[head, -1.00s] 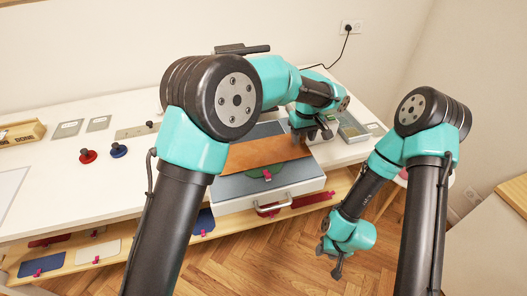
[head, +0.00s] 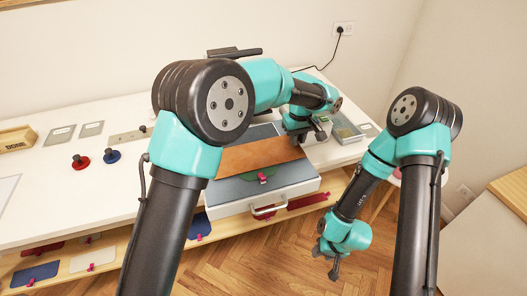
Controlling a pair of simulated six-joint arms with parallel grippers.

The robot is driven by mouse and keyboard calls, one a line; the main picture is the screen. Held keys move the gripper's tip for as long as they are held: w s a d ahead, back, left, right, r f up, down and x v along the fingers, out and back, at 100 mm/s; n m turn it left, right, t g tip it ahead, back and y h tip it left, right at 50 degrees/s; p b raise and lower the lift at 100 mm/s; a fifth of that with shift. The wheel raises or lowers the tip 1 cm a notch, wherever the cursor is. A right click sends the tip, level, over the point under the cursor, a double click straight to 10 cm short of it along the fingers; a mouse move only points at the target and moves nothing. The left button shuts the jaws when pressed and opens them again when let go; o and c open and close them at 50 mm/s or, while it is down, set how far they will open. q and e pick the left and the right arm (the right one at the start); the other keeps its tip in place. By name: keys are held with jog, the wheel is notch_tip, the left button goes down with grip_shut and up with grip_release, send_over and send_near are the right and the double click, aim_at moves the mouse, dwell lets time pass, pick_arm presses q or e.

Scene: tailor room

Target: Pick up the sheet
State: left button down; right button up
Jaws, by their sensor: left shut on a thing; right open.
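A brown-orange sheet (head: 255,156) lies across the grey top of a white case with a handle (head: 240,206), at the table's front edge. My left gripper (head: 306,137) is at the sheet's right end, shut on its edge as far as I can tell; its fingertips are partly hidden. The sheet's left end is hidden behind my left arm. A green piece with a pink clip (head: 263,177) shows from under the sheet's front edge. My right gripper (head: 327,262) is open and empty, low in front of the table, over the wooden floor.
A red knobbed disc (head: 80,162) and a blue one (head: 112,156) stand on the white table at left, with a wooden box (head: 18,139) further left. A tray (head: 346,130) is right of my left gripper. A lower shelf holds coloured pieces with pink clips. The floor at front is clear.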

pick_arm(q)
jog(key=shift+r, duration=1.7)
jog(key=shift+s+r, duration=0.15)
jog(key=shift+s, duration=0.1)
jog(key=s+a, duration=0.1)
jog(key=s, duration=0.4)
jog(key=s+a+r, duration=0.1)
jog(key=s, duration=0.4)
jog(key=s+a, duration=0.1)
jog(key=s, duration=0.4)
jog(key=shift+s+a+r, duration=0.1)
jog(key=shift+a+r, duration=0.05)
jog(key=shift+a, duration=0.1)
